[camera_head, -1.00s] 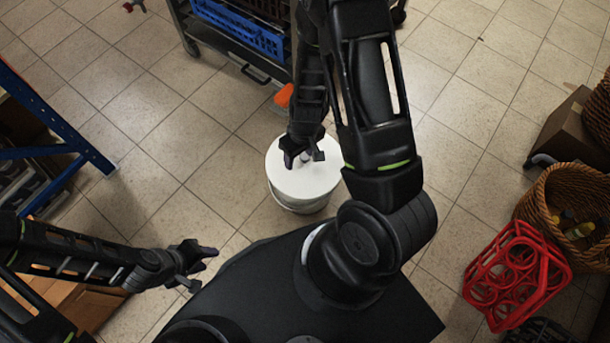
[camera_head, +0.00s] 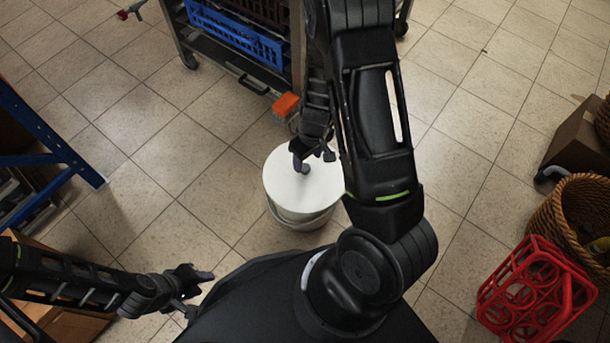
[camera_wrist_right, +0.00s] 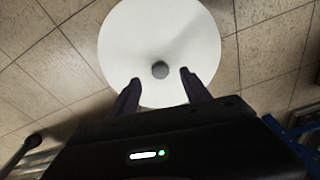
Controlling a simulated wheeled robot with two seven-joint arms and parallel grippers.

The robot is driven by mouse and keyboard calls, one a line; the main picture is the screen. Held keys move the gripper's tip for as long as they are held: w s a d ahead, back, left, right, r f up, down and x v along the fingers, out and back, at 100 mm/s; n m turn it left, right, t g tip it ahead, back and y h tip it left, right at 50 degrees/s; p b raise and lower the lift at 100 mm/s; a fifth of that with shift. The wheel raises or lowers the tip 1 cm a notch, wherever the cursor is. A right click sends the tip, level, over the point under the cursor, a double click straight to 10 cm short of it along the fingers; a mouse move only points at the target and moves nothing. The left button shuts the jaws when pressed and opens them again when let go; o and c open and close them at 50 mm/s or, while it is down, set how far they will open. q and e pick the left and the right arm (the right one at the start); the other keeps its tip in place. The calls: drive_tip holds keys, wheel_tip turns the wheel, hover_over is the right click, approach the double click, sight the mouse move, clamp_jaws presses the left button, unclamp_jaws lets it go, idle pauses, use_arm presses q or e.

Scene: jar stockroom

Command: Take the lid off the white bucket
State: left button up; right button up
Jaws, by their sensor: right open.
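The white bucket (camera_head: 300,217) stands upright on the tiled floor in front of my base in the head view. Its round white lid (camera_head: 288,188) is on it, with a small grey knob (camera_head: 304,169) at the centre. The lid (camera_wrist_right: 160,30) and knob (camera_wrist_right: 160,69) also show in the right wrist view. My right gripper (camera_head: 314,156) is above the lid by the knob. In the wrist view its two fingers (camera_wrist_right: 160,80) are apart, one to each side below the knob, holding nothing. My left gripper (camera_head: 203,279) is low at the left, away from the bucket, with its fingers apart.
A trolley with a blue crate (camera_head: 236,36) stands at the back, an orange item (camera_head: 286,104) near its corner. A red bottle carrier (camera_head: 535,298) and wicker basket (camera_head: 575,215) are at the right. A blue rack (camera_head: 45,130) is at the left. Floor around the bucket is clear.

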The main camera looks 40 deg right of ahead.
sight(305, 167)
drive_tip(key=f+b, duration=0.1)
drive_tip(key=f, duration=0.1)
drive_tip(key=w+f+b, duration=0.1)
drive_tip(key=f+b, duration=0.1)
drive_tip(key=f, duration=0.1)
drive_tip(key=shift+f, duration=0.1)
drive_tip(key=shift+c, duration=0.2)
idle(0.5)
clamp_jaws()
idle(0.5)
